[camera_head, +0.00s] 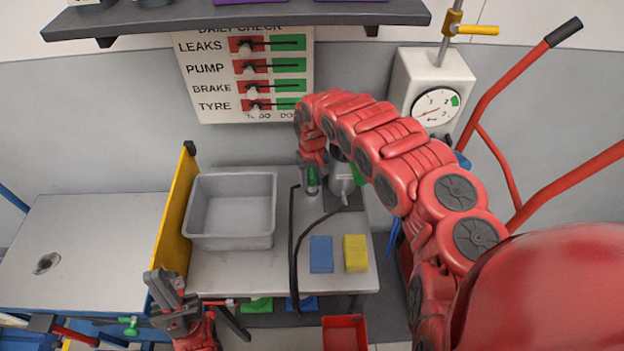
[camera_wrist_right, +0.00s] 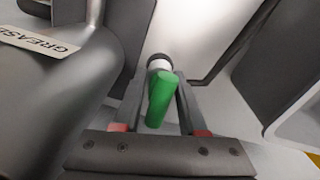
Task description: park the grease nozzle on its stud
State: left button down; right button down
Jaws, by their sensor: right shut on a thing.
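My right gripper (camera_head: 311,184) reaches over the back of the grey table and is shut on the green grease nozzle (camera_head: 312,177). In the right wrist view the green nozzle (camera_wrist_right: 161,98) lies between the two fingers (camera_wrist_right: 160,112). A white part with a dark ring (camera_wrist_right: 158,63) shows at its far end; I cannot tell whether this is the stud or part of the nozzle. The grey grease canister (camera_head: 341,185) stands just right of the gripper, and its GREASE label (camera_wrist_right: 38,42) shows in the wrist view. My left gripper (camera_head: 166,288) appears open and empty at the front left.
A black hose (camera_head: 294,240) loops over the table's front edge. A grey bin (camera_head: 232,215), a blue block (camera_head: 321,254) and a yellow block (camera_head: 355,253) sit on the table. A yellow panel (camera_head: 174,220) stands at its left edge. A gauge box (camera_head: 432,85) is at the back right.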

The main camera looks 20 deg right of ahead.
jog(key=shift+f+b, duration=0.4)
jog(key=shift+f, duration=0.2)
dwell(0.5)
jog(key=c, duration=0.7)
grip_release()
jog(key=shift+c, duration=0.2)
jog(key=shift+r, duration=0.1)
notch_tip(320, 180, up, 11)
jog(key=p, duration=0.8)
jog(key=shift+s, duration=0.1)
